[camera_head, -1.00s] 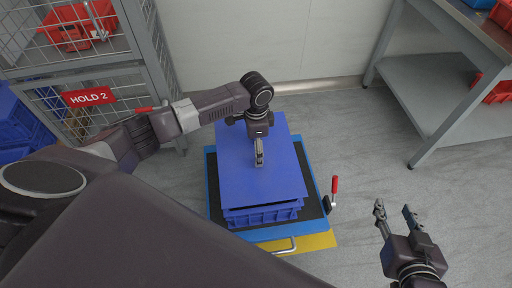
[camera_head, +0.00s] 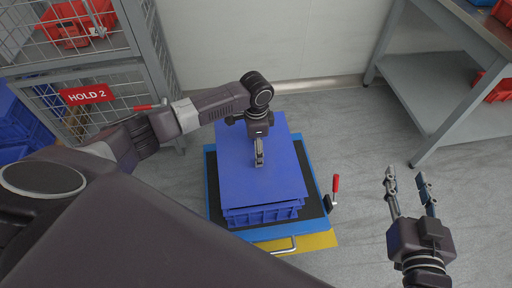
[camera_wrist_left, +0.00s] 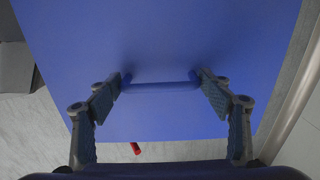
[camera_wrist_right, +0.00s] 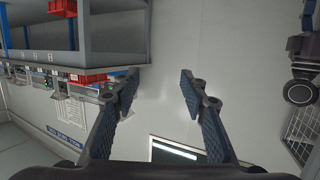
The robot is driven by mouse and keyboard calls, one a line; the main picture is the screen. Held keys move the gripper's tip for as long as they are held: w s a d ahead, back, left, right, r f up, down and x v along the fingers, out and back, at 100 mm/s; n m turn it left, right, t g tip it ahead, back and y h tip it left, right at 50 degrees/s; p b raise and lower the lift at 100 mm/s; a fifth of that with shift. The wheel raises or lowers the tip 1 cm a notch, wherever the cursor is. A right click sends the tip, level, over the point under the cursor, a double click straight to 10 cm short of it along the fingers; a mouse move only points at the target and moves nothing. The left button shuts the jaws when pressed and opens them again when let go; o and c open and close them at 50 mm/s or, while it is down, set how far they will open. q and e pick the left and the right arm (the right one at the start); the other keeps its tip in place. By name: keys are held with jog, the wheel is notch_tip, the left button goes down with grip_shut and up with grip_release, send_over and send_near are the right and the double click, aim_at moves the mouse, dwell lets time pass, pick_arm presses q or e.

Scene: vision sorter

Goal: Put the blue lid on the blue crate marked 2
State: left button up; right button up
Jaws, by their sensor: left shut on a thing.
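The blue lid (camera_head: 235,178) is a flat panel lying over the blue crate (camera_head: 262,215) in the head view. The crate's ribbed front side shows below the lid's near edge; its marking is not readable. Whether the lid is fully seated I cannot tell. My left gripper (camera_head: 259,164) points down at the lid's middle.
The crate stands on a blue-framed platform with a black top (camera_head: 212,190), with a red-handled lever (camera_head: 335,186) at its right. A wire cage with a red HOLD 2 sign (camera_head: 88,95) is at the left. A grey workbench (camera_head: 440,75) stands right.

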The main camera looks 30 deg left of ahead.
pick_arm(q)
jog(key=shift+f+b, duration=0.4)
jog(key=shift+b, duration=0.05)
jog(key=shift+f+b, duration=0.3)
jog(key=shift+b, duration=0.1)
jog(key=shift+f, duration=0.25)
jog(key=shift+f+b, duration=0.25)
jog(key=shift+b, duration=0.3)
jog(key=shift+f, duration=0.85)
pick_arm(e)
notch_tip(320, 180, up, 15)
jog(key=s+a+t+y, duration=0.1)
jog(key=t+y, duration=0.1)
jog(key=t, duration=0.5)
jog(key=shift+s+a+t+y, duration=0.25)
jog(key=shift+a+t+y, duration=0.05)
jog(key=shift+t+y, duration=0.1)
jog(key=shift+r, duration=0.1)
jog(key=shift+w+f, duration=0.1)
jog(key=shift+f, duration=0.1)
jog(key=shift+w+f, duration=0.15)
jog(key=shift+f, duration=0.05)
jog(key=shift+w+f+g, duration=0.2)
jog(key=shift+f+g, duration=0.25)
jog(key=shift+g, duration=0.05)
